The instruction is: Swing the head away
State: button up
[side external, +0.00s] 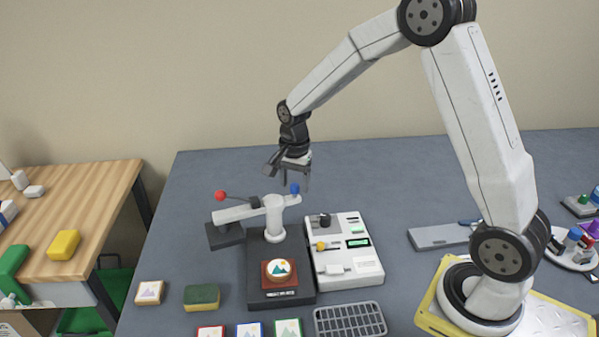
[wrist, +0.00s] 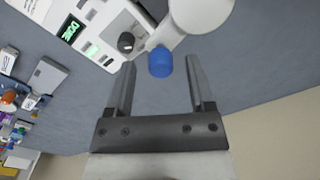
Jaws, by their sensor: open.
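The press has a white swing head (side external: 240,211) on a round post above a dark base (side external: 279,290). A red ball knob (side external: 221,196) stands at the head's left end, and a blue knob (side external: 294,188) at its right end. A dark block hangs under the left end, off to the left of the base. A round picture piece (side external: 279,269) sits on the red-brown holder at the base's front. My gripper (side external: 297,182) points down at the blue knob. In the wrist view, the blue knob (wrist: 160,62) lies between the open fingertips (wrist: 160,68), apart from both.
A white control box (side external: 346,250) with a lit green display stands right of the press. A wire rack (side external: 349,320), several framed cards and a green-yellow sponge (side external: 201,297) lie in front. The grey table behind the press is clear.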

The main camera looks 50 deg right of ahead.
jog(key=shift+r, duration=3.75)
jog(key=shift+s, duration=0.1)
jog(key=s+a+f+n+t, duration=0.1)
jog(key=s+a+f+n, duration=0.2)
jog(key=s+n, duration=0.4)
jog(key=s+a+f+n+t, duration=0.1)
jog(key=s+a+f+n, duration=0.3)
jog(key=s+n, duration=0.4)
jog(key=shift+s+a+f+t, duration=0.15)
jog(key=shift+s+f+t, duration=0.1)
jog(key=shift+t, duration=0.05)
